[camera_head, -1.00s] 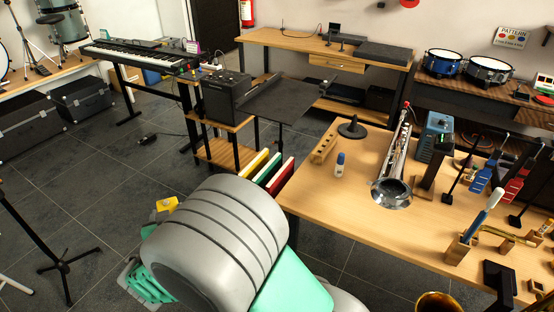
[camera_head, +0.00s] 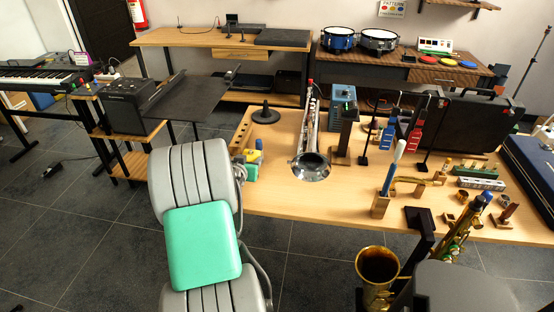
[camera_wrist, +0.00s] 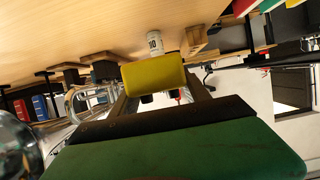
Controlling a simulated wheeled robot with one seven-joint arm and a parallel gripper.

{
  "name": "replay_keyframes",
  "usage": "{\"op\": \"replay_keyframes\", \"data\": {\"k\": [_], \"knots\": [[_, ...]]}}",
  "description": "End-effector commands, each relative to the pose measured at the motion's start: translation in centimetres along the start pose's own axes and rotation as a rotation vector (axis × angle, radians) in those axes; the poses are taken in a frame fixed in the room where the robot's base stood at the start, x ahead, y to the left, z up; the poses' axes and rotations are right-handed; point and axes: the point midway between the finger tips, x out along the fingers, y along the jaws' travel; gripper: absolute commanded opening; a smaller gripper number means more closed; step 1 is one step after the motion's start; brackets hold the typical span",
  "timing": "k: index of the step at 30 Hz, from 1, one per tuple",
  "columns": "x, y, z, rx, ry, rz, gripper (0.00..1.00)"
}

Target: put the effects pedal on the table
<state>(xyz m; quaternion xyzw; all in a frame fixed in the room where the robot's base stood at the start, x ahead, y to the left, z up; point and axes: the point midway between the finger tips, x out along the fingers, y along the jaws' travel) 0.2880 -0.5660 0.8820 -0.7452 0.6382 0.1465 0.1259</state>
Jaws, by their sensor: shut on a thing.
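The effects pedal is a small yellow block (camera_wrist: 155,76), held between the dark fingers of my gripper (camera_wrist: 162,90) in the wrist view. In the head view the yellow pedal (camera_head: 252,157) shows just right of my grey arm, with my gripper (camera_head: 250,168) partly hidden beside it. It is at the left end of the wooden table (camera_head: 275,202); its exact height over the top is hard to tell. A small bottle with a white label (camera_wrist: 155,42) stands close to the pedal, its blue top (camera_head: 258,144) behind it in the head view.
A wooden block with holes (camera_head: 266,116) and a round black stand base (camera_head: 265,112) are at the table's left end. Bare tabletop lies along the front. A saxophone (camera_head: 376,265) stands at the front.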

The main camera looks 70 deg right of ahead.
Motion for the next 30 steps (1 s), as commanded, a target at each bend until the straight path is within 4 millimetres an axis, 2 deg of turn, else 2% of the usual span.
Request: {"op": "replay_keyframes", "data": {"k": [1, 3, 12, 25, 26, 30], "knots": [[0.4, 0.0, 1.4, -0.004, -0.007, 0.000, 0.01], [1.1, -0.1, 2.9, -0.004, -0.006, -0.001, 0.01], [2.9, -0.1, 7.5, -0.004, -0.005, -0.001, 0.01], [3.4, -0.1, 8.4, -0.001, -0.001, -0.002, 0.01], [3.3, -0.1, 8.4, -0.001, -0.003, -0.002, 0.57], [3.3, -0.1, 8.4, -0.001, -0.003, -0.002, 0.68]]}}
